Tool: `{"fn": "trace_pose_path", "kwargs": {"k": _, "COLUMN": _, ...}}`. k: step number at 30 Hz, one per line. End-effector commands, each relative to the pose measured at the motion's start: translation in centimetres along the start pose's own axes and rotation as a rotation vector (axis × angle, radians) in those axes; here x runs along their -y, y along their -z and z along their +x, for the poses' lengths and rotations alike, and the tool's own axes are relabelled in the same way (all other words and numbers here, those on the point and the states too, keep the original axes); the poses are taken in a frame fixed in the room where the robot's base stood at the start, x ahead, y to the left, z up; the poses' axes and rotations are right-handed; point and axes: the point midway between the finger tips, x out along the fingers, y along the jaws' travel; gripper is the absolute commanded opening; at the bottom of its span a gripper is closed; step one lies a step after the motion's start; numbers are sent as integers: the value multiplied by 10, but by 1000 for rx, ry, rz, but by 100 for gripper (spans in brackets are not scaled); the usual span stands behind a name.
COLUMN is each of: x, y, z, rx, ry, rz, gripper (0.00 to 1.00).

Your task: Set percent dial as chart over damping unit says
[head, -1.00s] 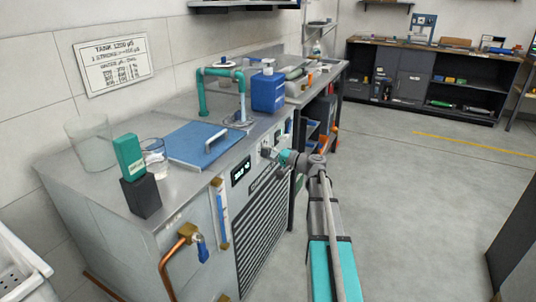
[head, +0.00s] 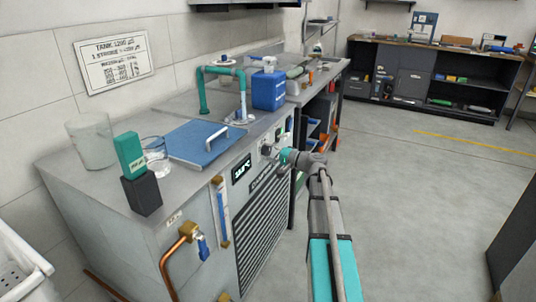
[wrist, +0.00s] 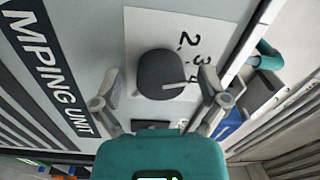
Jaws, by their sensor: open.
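A dark grey dial knob (wrist: 160,72) with a pale pointer sits on a white plate (wrist: 205,20) showing the numerals 2, 3 and 4; no percent sign is visible. My gripper (wrist: 160,95) is open, with one finger on each side of the knob and a visible gap to it. In the head view my gripper (head: 279,154) is at the damping unit's front (head: 262,190), partly hiding the dial. Its lettering (wrist: 50,80) shows in the wrist view. The chart (head: 116,62) hangs on the wall above the unit; its small lines are too blurred to read surely.
A brass valve (head: 190,232) juts from the side. The floor at right is clear.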

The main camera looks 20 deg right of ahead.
Motion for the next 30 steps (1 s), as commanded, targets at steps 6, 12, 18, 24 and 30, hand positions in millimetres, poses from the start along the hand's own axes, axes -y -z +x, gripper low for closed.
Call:
{"fn": "trace_pose_path", "kwargs": {"k": 6, "x": 0, "y": 1, "z": -1, "rx": -2, "ry": 0, "rz": 16, "gripper": 94}}
{"fn": "trace_pose_path", "kwargs": {"k": 12, "x": 0, "y": 0, "z": -1, "rx": -3, "ry": -1, "rz": 78, "gripper": 94}}
{"fn": "trace_pose_path", "kwargs": {"k": 18, "x": 1, "y": 0, "z": -1, "rx": -6, "ry": -2, "rz": 191, "gripper": 94}}
{"fn": "trace_pose_path", "kwargs": {"k": 24, "x": 1, "y": 0, "z": -1, "rx": -9, "ry": -3, "rz": 325, "gripper": 94}}
{"fn": "trace_pose_path", "kwargs": {"k": 30, "x": 1, "y": 0, "z": -1, "rx": -12, "ry": -4, "rz": 460, "gripper": 94}}
